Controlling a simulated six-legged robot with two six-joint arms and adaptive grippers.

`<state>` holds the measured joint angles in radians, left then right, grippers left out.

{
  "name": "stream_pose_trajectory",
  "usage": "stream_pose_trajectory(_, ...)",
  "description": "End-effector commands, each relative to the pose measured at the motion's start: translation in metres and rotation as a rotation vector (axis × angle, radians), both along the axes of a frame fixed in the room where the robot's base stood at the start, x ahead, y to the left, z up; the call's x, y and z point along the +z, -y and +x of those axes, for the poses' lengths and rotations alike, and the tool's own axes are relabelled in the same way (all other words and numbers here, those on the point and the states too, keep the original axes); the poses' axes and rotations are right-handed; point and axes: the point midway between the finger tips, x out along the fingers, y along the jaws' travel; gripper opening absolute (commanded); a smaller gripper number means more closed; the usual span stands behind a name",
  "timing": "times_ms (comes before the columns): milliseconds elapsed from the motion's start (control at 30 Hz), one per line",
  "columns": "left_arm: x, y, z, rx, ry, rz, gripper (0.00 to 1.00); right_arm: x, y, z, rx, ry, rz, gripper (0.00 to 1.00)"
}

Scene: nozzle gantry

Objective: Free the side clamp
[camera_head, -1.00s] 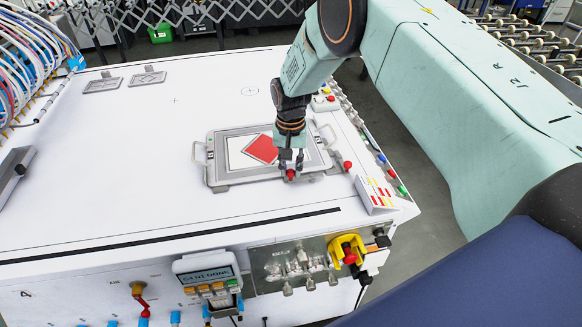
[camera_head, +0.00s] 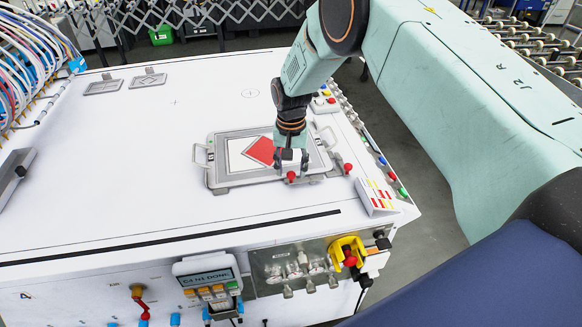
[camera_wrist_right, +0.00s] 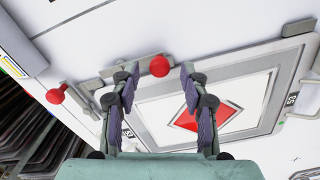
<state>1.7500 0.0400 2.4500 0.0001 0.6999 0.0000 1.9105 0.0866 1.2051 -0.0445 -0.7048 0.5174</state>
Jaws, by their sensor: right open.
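A grey flat frame (camera_head: 219,182) with side handles lies on the white table and holds a white sheet with a red diamond (camera_head: 261,151). A clamp with a red knob (camera_head: 291,176) is at the frame's near edge. A second red-knobbed lever (camera_head: 347,168) stands at the frame's right side. My right gripper (camera_head: 291,163) is just above the near-edge knob, fingers down. In the right wrist view its open fingers (camera_wrist_right: 159,80) stand either side of the red ball knob (camera_wrist_right: 159,66), with gaps on both sides. The other red knob (camera_wrist_right: 55,96) is off to the left there. My left gripper is out of view.
A small panel with coloured strips (camera_head: 377,195) stands at the table's right edge.

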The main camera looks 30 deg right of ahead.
Motion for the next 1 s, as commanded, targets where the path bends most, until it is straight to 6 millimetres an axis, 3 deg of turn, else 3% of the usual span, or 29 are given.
stream_pose_trajectory(500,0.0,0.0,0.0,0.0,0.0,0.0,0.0,0.096,0.0,0.001,-0.001,0.004,0.0,0.45)
stream_pose_trajectory(700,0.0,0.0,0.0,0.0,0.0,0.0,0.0,0.113,0.0,0.0,-0.001,0.001,0.0,0.45)
stream_pose_trajectory(1000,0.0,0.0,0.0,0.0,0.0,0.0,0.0,0.116,0.0,0.0,-0.001,0.001,0.0,0.45)
